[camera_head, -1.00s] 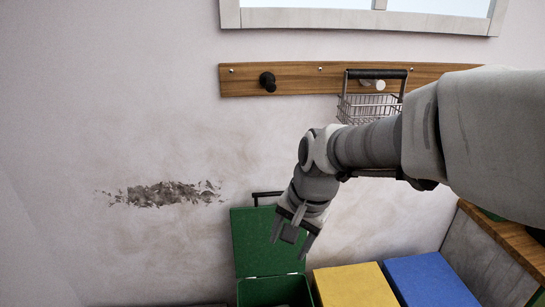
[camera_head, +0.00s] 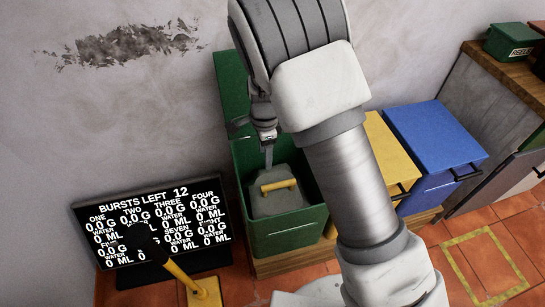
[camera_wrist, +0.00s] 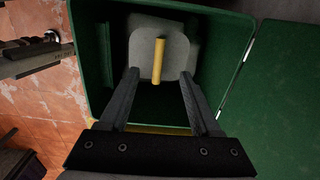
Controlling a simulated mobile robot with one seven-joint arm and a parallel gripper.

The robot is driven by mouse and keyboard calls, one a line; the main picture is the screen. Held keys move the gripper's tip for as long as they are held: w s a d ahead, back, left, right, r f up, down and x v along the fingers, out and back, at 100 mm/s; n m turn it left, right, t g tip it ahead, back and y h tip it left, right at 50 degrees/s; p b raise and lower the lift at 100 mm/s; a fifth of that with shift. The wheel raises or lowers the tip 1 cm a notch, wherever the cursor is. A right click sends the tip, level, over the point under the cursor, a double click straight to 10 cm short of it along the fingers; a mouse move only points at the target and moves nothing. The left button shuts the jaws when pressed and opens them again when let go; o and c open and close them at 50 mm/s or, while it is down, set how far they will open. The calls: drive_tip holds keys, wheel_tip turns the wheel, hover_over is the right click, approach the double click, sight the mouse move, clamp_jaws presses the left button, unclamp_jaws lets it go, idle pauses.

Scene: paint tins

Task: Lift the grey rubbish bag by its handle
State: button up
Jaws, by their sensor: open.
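The grey rubbish bag (camera_head: 277,200) sits inside the green bin (camera_head: 285,243), whose lid stands open against the wall. A yellow bar handle (camera_head: 278,186) lies across the top of the bag. In the wrist view the bag (camera_wrist: 143,62) and its handle (camera_wrist: 158,60) show inside the bin (camera_wrist: 88,60). My gripper (camera_wrist: 155,80) is open and empty, with its fingers over the bin's opening and the handle between their lines, beyond the tips. In the head view my arm hides part of the gripper, and one finger shows just above the bag.
A yellow bin (camera_head: 384,150) and a blue bin (camera_head: 432,140) stand to the right of the green one. A black display board (camera_head: 150,230) and a yellow stand (camera_head: 203,290) are at the left. A wooden counter (camera_head: 490,62) is at the right.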

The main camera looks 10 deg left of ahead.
sight(266, 186)
wheel_tip(266, 186, down, 19)
drive_tip(key=b, duration=0.5)
drive_tip(key=shift+b, duration=0.35)
clamp_jaws()
idle(1.1)
drive_tip(key=c, duration=0.7)
unclamp_jaws()
drive_tip(key=shift+c, duration=0.2)
clamp_jaws()
drive_tip(key=shift+r, duration=0.15)
